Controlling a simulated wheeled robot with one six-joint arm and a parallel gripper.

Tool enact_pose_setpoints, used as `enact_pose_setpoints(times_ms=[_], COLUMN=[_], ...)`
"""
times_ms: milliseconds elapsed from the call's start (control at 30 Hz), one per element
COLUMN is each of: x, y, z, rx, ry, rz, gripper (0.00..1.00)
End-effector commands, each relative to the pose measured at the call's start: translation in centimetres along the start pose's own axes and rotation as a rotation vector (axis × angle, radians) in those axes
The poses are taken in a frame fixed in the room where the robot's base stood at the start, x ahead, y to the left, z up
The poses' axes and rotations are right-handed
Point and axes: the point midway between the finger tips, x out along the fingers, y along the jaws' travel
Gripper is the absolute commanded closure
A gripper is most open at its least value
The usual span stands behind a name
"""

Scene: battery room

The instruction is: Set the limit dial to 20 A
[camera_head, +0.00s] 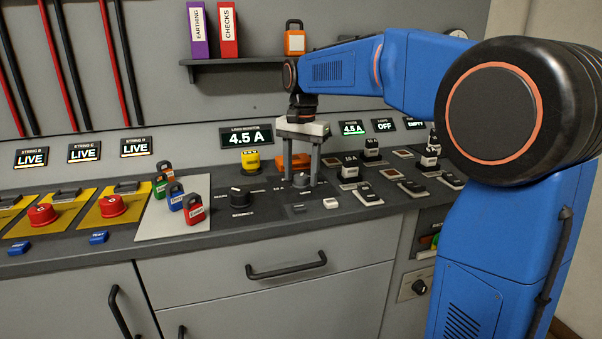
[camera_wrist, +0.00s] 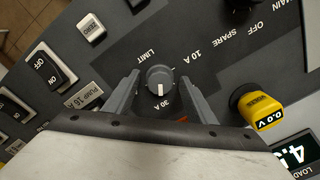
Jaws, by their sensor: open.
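The limit dial (camera_wrist: 160,80) is a small dark grey round knob with a white pointer mark. In the wrist view the mark points toward the "30 A" label; "LIMIT" and "10 A" labels show on its other sides. I cannot make out a 20 A label. In the head view the dial (camera_head: 301,180) stands on the dark worktop. My gripper (camera_head: 299,184) points down over it, open, with one finger on each side. In the wrist view my gripper (camera_wrist: 159,82) straddles the dial, with gaps between fingers and knob.
A larger black selector knob (camera_head: 240,196) is left of the dial. A yellow meter reading 0.0 V (camera_wrist: 262,109) stands nearby. Rocker switches (camera_head: 368,195) are on the right. The load display (camera_head: 245,136) reads 4.5 A.

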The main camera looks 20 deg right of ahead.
Motion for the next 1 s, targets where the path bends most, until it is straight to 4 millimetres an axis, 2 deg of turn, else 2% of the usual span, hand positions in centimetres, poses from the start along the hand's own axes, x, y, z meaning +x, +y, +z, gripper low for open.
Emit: enact_pose_setpoints(times_ms=[267,433,733,1000], x=[0.10,0.10,0.09,0.08], y=[-0.01,-0.01,-0.01,0.02], z=[0.00,0.00,-0.01,-0.03], rx=[0.000,0.000,-0.020,-0.152], ry=[0.000,0.000,0.000,-0.004], rz=[0.000,0.000,0.000,0.000], gripper=[0.49,0.90,0.91,0.91])
